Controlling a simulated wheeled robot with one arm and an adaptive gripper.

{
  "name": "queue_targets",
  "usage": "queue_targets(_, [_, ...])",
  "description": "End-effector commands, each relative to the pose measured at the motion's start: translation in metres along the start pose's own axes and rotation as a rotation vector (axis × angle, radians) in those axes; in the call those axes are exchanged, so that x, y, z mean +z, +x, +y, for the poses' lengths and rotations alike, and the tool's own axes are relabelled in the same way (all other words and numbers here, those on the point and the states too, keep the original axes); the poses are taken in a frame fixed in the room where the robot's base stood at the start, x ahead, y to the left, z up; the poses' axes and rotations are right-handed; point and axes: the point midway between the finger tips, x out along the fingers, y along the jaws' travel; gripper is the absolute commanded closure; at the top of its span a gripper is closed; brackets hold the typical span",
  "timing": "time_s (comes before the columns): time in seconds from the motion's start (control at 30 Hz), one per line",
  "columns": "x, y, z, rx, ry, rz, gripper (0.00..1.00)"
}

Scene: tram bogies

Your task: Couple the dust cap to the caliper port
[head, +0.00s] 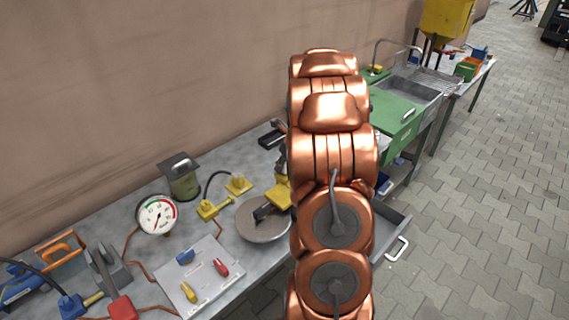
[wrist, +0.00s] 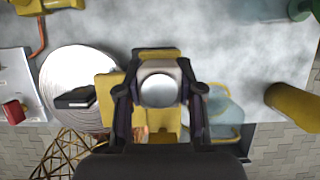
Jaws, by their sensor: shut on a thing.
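My gripper (wrist: 160,98) is in the wrist view, with its two dark fingers closed on the sides of a grey, round-faced piece that looks like the dust cap (wrist: 158,89). The yellow caliper (wrist: 108,97) lies behind and below the cap in that view, partly covered by the fingers. In the head view the caliper (head: 280,196) shows at the edge of a round metal disc (head: 262,222), and my copper arm hides part of it. I cannot make out the caliper port, or whether the cap touches the caliper. The gripper is hidden behind my arm in the head view.
On the grey bench are a pressure gauge (head: 157,215), a panel with coloured handles (head: 205,277), yellow fittings with a black hose (head: 209,208) and a green canister (head: 182,177). An open drawer (head: 391,235) juts from the front. Paved floor on the right is clear.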

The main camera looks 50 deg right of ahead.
Motion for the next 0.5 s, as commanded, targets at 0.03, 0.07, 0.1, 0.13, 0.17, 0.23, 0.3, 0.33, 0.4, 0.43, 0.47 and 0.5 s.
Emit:
queue_targets(0.03, [0.0000,0.0000,0.0000,0.000,0.000,0.000,0.94])
queue_targets(0.07, [0.0000,0.0001,0.0000,0.000,0.000,0.000,0.94])
queue_targets(0.1, [-0.0002,0.0004,0.0000,0.000,0.000,0.000,0.94])
queue_targets(0.13, [-0.0002,0.0006,0.0000,0.000,0.000,0.000,0.94])
queue_targets(0.17, [-0.0003,0.0009,0.0000,0.000,0.000,0.000,0.94])
queue_targets(0.23, [-0.0007,0.0018,0.0001,0.001,0.000,0.000,0.94])
queue_targets(0.3, [-0.0011,0.0028,0.0002,0.001,0.000,0.000,0.94])
queue_targets(0.33, [-0.0012,0.0032,0.0001,0.001,0.000,0.000,0.94])
queue_targets(0.4, [-0.0017,0.0043,0.0002,0.001,0.001,0.000,0.94])
queue_targets(0.43, [-0.0018,0.0047,0.0002,0.001,0.001,0.000,0.94])
queue_targets(0.47, [-0.0020,0.0052,0.0002,0.001,0.001,0.000,0.94])
queue_targets(0.5, [-0.0022,0.0058,0.0002,0.001,0.001,0.000,0.94])
